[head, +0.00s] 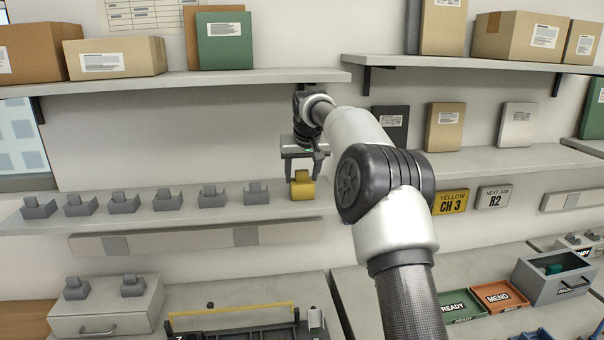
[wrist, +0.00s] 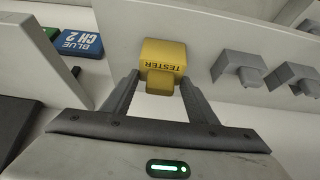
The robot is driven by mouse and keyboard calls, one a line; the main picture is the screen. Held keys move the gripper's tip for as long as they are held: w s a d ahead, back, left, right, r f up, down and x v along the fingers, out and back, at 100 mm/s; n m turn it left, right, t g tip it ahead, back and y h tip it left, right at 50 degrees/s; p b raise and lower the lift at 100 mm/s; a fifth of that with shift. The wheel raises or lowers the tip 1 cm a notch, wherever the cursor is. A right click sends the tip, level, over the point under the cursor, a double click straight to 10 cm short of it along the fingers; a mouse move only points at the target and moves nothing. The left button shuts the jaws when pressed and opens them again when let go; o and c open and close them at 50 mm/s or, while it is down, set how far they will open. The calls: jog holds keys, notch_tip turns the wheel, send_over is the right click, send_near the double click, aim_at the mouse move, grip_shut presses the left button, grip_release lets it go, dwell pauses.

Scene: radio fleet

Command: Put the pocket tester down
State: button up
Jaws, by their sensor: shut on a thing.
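The pocket tester is a yellow block with a smaller raised part, marked TESTER; it shows in the head view (head: 302,188) and the wrist view (wrist: 163,55). My gripper (head: 303,172) is shut on it, with a finger on each side of its narrow part in the wrist view (wrist: 160,84). The tester is at the right end of the grey shelf (head: 160,221), in line with a row of grey holders. Whether its underside touches the shelf I cannot tell.
Several grey holders (head: 208,196) stand along the shelf to the left of the tester. An upper shelf (head: 190,81) with boxes runs above my gripper. A yellow CH 3 sign (head: 451,201) is to the right. READY (head: 462,306) and MEND (head: 499,297) trays lie lower right.

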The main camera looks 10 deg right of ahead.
jog(key=shift+f, duration=0.1)
jog(key=o, duration=1.2)
